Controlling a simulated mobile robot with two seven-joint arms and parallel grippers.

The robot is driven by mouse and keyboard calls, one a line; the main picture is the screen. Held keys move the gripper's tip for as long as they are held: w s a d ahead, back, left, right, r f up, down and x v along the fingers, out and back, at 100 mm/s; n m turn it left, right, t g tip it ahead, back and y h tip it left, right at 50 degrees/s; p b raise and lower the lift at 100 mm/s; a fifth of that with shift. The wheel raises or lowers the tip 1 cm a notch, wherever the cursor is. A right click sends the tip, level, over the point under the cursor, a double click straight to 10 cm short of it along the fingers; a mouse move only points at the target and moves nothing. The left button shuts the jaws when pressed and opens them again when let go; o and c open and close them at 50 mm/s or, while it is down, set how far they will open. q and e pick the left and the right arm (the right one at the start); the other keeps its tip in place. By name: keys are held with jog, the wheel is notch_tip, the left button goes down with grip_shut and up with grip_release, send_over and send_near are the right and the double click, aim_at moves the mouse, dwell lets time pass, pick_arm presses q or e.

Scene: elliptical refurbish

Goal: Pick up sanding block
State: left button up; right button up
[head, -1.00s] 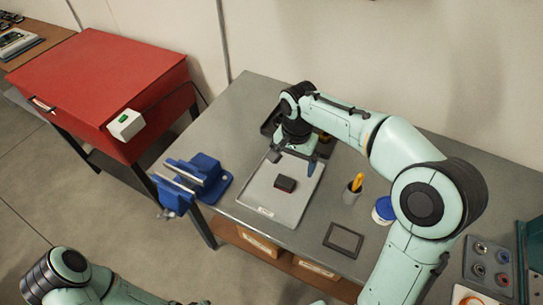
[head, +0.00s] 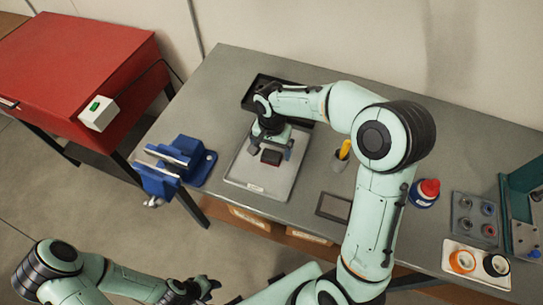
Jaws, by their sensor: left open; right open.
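The sanding block (head: 271,158), small with a dark red top and dark sides, lies on a light grey tray (head: 244,178) on the workbench. My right gripper (head: 271,152) is open, pointing down at the block. Its fingers appear on the left and right sides of the block. I cannot tell whether they touch it. My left gripper (head: 207,287) is open near the bottom edge, away from the bench.
A blue vise (head: 180,165) is clamped at the bench's left edge. A black tray (head: 254,92) lies behind my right gripper.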

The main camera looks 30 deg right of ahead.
aim_at(271, 157)
jog(key=shift+w+f, duration=0.1)
jog(key=shift+f, duration=1.35)
jog(key=c, duration=1.1)
jog(key=shift+r, duration=0.1)
jog(key=shift+c, duration=0.2)
